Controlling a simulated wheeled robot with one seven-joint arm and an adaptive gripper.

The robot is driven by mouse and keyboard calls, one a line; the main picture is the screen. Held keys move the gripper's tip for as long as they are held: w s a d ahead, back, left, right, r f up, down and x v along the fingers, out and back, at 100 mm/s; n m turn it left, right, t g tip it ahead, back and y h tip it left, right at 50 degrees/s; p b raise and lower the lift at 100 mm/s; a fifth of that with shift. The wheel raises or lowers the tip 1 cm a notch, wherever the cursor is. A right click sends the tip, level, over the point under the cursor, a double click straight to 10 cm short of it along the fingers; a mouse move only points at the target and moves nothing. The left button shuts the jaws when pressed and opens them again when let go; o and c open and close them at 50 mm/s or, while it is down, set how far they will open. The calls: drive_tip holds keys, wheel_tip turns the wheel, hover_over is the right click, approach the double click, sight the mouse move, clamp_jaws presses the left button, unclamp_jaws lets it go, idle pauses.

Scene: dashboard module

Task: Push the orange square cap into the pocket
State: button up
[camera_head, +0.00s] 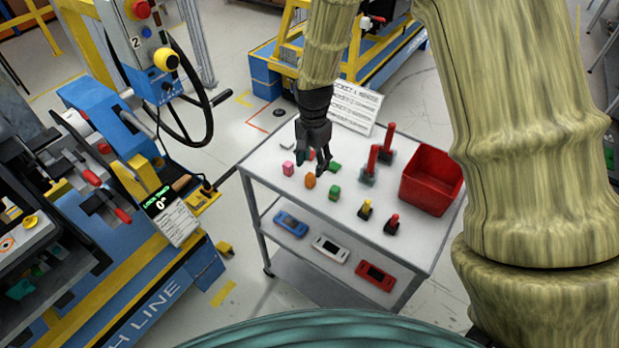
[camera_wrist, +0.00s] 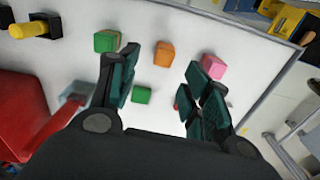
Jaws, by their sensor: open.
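The orange cap (camera_head: 310,180) sits on the white top of a cart, between a pink block (camera_head: 289,168) and a green block (camera_head: 334,192). In the wrist view the orange cap (camera_wrist: 164,54) lies ahead of my fingers, near the gap between their tips. My gripper (camera_head: 313,162) is open and empty, low over the cart top just behind the cap. Its two fingers (camera_wrist: 162,70) are spread in the wrist view, with no contact visible on the cap. I cannot identify the pocket in either view.
A red bin (camera_head: 432,179) and red-handled pieces (camera_head: 371,165) stand on the cart's right side. Another green block (camera_wrist: 141,95) lies between my fingers. The cart's lower shelf holds several flat devices (camera_head: 331,249). A blue and yellow machine (camera_head: 130,230) stands left.

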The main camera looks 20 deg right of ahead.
sight(310, 175)
drive_tip(key=shift+s, duration=0.3)
drive_tip(key=shift+a+f+p, duration=0.1)
drive_tip(key=shift+p, duration=0.2)
drive_tip(key=shift+w+a+f+p, duration=0.1)
drive_tip(key=shift+w+f+p, duration=0.1)
drive_tip(key=shift+f+p, duration=0.3)
drive_tip(key=shift+w+a+f+p, duration=0.15)
drive_tip(key=shift+f+p, duration=0.1)
drive_tip(key=shift+f, duration=0.4)
drive_tip(key=shift+f+p, duration=0.45)
drive_tip(key=shift+f, duration=0.9)
drive_tip(key=shift+c, duration=0.4)
drive_tip(key=c, duration=0.8)
